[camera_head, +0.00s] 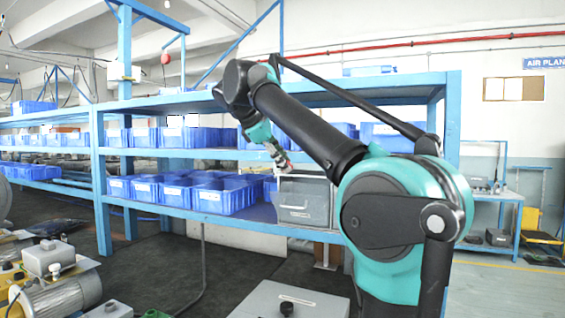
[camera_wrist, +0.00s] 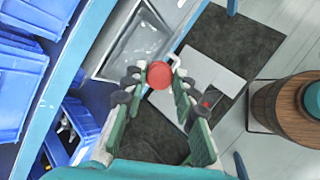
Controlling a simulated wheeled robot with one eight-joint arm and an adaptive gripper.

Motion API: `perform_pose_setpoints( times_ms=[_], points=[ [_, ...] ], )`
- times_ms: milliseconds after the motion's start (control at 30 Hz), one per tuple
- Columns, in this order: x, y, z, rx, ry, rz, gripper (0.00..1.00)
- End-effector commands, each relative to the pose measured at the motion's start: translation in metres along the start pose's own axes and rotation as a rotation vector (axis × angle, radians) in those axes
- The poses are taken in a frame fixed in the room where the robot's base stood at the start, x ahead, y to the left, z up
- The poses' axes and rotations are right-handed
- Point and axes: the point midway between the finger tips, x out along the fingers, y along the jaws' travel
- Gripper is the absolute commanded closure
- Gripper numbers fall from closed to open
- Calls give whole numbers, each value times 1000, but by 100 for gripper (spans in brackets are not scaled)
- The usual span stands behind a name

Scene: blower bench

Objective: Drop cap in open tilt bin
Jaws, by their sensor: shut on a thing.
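My gripper (camera_wrist: 160,76) is shut on a red round cap (camera_wrist: 159,74), held between its two fingertips in the wrist view. In the head view my gripper (camera_head: 280,158) hangs in front of the shelf, just above a grey tilt bin (camera_head: 304,212). In the wrist view the grey bin (camera_wrist: 118,72) lies beyond and to the left of the cap, with its tray open and looking empty. The cap is apart from the bin. In the head view the cap is too small to make out clearly.
Blue bins (camera_head: 222,197) stand left of the grey bin on the same blue shelf (camera_head: 262,212). More blue bins (camera_wrist: 20,80) show at the wrist view's left. A brown wooden drum (camera_wrist: 292,108) stands at its right. The shelf above limits room over the bin.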

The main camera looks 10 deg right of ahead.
Motion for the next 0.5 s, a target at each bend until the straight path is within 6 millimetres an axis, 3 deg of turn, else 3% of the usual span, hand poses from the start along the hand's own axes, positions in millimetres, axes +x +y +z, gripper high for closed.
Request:
perform_pose_setpoints(
  times_ms=[167, 500],
  points=[
    [1, 0, 1, -23, 17, 6, 82],
    [24, 14, 0, -20, 16, 5, 82]
  ],
)
